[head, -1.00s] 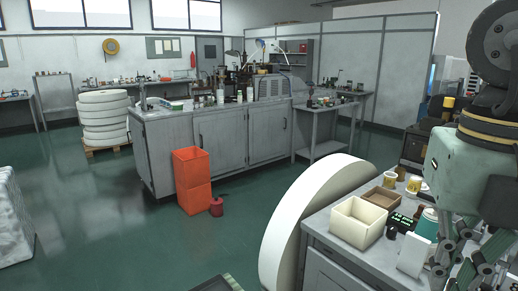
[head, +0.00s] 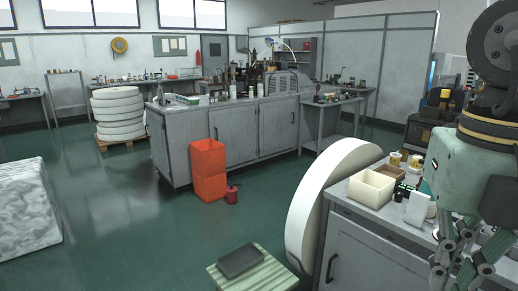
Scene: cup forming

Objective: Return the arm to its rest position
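My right arm comes in at the right edge of the head view, with its gripper (head: 462,262) hanging fingers down in front of the grey side cabinet (head: 372,262). The fingers are partly cut off by the frame and overlap dark links, so I cannot tell if they are open or shut. I see no object clearly held in them. My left arm and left gripper are not in view.
A cream box (head: 371,188) and a brown box (head: 391,171) stand on the side cabinet. A large white roll (head: 322,205) leans beside it. A dark tray (head: 241,260) lies on a striped green stand (head: 262,278).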

